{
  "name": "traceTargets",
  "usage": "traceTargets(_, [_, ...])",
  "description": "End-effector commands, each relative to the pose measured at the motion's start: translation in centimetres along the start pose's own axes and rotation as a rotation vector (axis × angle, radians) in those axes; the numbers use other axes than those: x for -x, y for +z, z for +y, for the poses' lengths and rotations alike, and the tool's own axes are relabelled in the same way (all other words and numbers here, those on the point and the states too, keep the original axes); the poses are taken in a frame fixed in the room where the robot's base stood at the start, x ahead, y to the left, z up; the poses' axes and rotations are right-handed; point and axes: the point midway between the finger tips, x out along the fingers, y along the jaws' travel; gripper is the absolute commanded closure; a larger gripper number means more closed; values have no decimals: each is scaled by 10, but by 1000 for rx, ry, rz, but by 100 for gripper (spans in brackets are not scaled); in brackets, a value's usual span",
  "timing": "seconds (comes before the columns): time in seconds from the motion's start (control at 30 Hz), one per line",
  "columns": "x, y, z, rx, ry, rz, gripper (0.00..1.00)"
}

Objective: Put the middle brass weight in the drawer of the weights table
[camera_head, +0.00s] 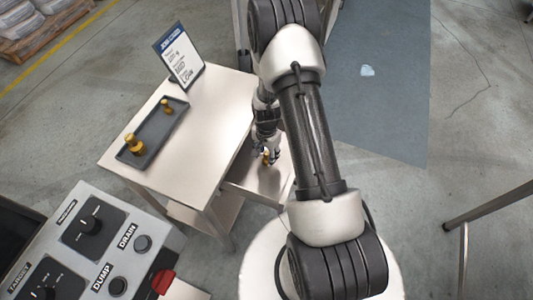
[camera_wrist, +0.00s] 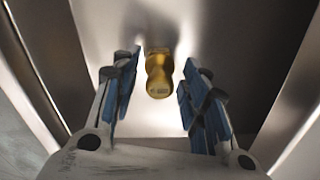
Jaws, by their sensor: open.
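A brass weight (camera_wrist: 158,74) stands in the open drawer (camera_head: 243,184) of the weights table (camera_head: 203,134). In the wrist view it is between the fingers of my gripper (camera_wrist: 158,92), with a visible gap on each side. In the head view the weight (camera_head: 266,158) is partly hidden by my gripper (camera_head: 268,154), which is down at the drawer. My gripper is open. Two other brass weights, a larger one (camera_head: 134,144) and a smaller one (camera_head: 168,107), stand in the dark tray (camera_head: 154,131) on the table top, with bare tray between them.
A sign (camera_head: 180,58) stands at the table's back edge. A control panel with knobs and buttons (camera_head: 97,238) is at the lower left. The drawer's walls rise close on both sides of my gripper. A grey mat (camera_head: 375,100) lies on the floor to the right.

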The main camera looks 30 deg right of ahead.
Motion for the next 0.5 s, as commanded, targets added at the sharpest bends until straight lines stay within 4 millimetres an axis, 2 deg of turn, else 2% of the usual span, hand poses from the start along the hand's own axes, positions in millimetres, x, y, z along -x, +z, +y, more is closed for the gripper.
traceTargets(0.3, [5, 0, 0, 0, 0, 0, 59])
traceTargets(0.37, [12, -1, -1, 0, -2, 1, 59])
traceTargets(0.5, [40, -1, -1, 0, -3, 3, 59])
